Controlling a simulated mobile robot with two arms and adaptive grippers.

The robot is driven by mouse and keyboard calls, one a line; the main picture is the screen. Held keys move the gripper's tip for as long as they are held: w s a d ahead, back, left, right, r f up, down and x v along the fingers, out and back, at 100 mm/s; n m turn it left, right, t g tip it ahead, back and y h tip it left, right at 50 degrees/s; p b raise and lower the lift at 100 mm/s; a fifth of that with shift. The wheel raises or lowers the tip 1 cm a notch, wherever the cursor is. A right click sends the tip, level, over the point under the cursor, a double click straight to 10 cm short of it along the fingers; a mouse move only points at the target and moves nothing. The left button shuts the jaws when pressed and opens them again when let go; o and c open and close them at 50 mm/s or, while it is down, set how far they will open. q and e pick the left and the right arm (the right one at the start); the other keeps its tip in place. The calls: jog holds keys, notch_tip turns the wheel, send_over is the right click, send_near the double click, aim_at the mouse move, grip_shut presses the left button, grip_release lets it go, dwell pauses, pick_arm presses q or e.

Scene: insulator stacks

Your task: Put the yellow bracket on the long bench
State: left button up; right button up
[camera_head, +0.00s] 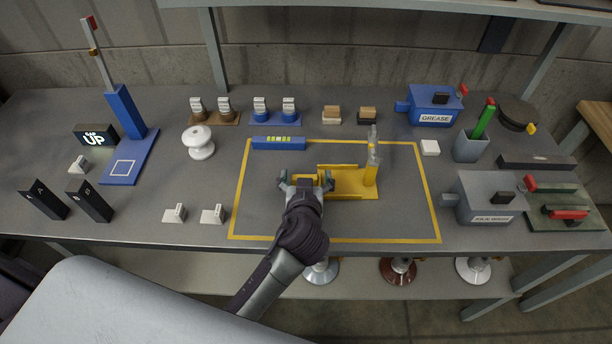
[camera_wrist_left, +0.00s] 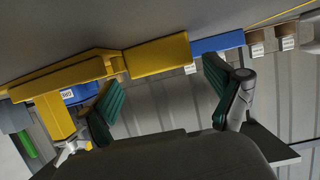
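The yellow bracket (camera_head: 350,184) lies inside a yellow outline on the long grey bench (camera_head: 135,225). A yellow post with a silvery lever stands at its right end. My left gripper (camera_head: 305,180) is over the left end of the yellow part, with its fingers apart on either side. In the left wrist view the two green-padded fingers (camera_wrist_left: 165,98) are spread wide, and a yellow block (camera_wrist_left: 156,55) shows beyond the gap between them. I cannot tell whether this block is separate from the bracket. No contact is clear. My right gripper is not in view.
Several small insulators and blocks line the back. A grey cup (camera_head: 470,147), a blue grease box (camera_head: 433,105) and a grey box (camera_head: 487,198) stand at right. The outline's front left is clear.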

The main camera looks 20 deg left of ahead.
pick_arm(q)
jog(key=shift+s+f, duration=0.2)
jog(key=shift+f, duration=0.45)
jog(key=shift+r, duration=0.1)
jog(key=shift+r+p, duration=0.25)
jog(key=shift+p, duration=0.05)
jog(key=shift+r+p, duration=0.4)
jog(key=shift+r, duration=0.05)
jog(key=b+v, duration=0.1)
jog(key=v, duration=0.9)
jog(key=shift+r, duration=0.15)
jog(key=shift+v, duration=0.9)
jog(key=shift+w, duration=0.1)
